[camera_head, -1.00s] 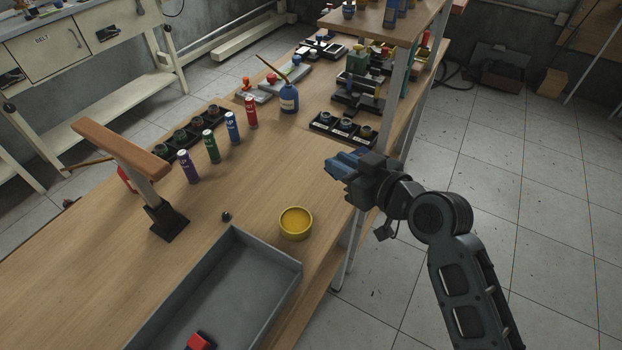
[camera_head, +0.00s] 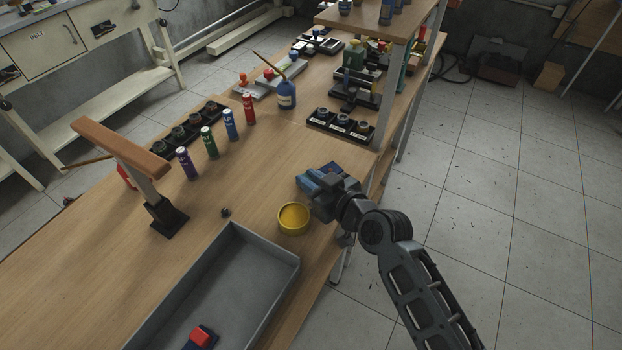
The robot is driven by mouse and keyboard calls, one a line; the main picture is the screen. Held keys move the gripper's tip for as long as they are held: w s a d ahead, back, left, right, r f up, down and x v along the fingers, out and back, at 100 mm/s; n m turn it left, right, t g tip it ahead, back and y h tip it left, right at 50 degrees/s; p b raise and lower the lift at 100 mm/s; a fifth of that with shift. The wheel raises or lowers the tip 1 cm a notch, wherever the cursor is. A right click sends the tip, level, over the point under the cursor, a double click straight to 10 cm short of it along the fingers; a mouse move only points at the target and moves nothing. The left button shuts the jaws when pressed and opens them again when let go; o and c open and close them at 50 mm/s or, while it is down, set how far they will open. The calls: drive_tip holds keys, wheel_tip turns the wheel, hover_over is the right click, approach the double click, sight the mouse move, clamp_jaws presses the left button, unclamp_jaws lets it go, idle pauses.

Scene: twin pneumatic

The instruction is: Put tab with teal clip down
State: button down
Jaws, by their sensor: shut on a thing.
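My gripper (camera_head: 312,183) is over the wooden workbench (camera_head: 250,185), just above and right of the yellow round tin in the picture. A small dark blue piece (camera_head: 331,167) shows at the far side of the jaws. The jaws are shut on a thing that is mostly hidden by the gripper. I cannot make out a tab or a teal clip, and I cannot tell whether the held thing touches the bench.
A yellow tin (camera_head: 294,218) stands close to my gripper. A grey tray (camera_head: 286,277) holds a red and dark object (camera_head: 201,337). A shelf post (camera_head: 384,155) is close right.

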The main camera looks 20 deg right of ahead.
drive_tip(key=shift+f, duration=0.1)
drive_tip(key=c, duration=1.5)
unclamp_jaws()
drive_tip(key=o, duration=0.5)
drive_tip(key=shift+r, duration=0.2)
drive_tip(key=b+v, duration=0.2)
drive_tip(key=v, duration=1)
drive_tip(key=shift+s+f, duration=0.1)
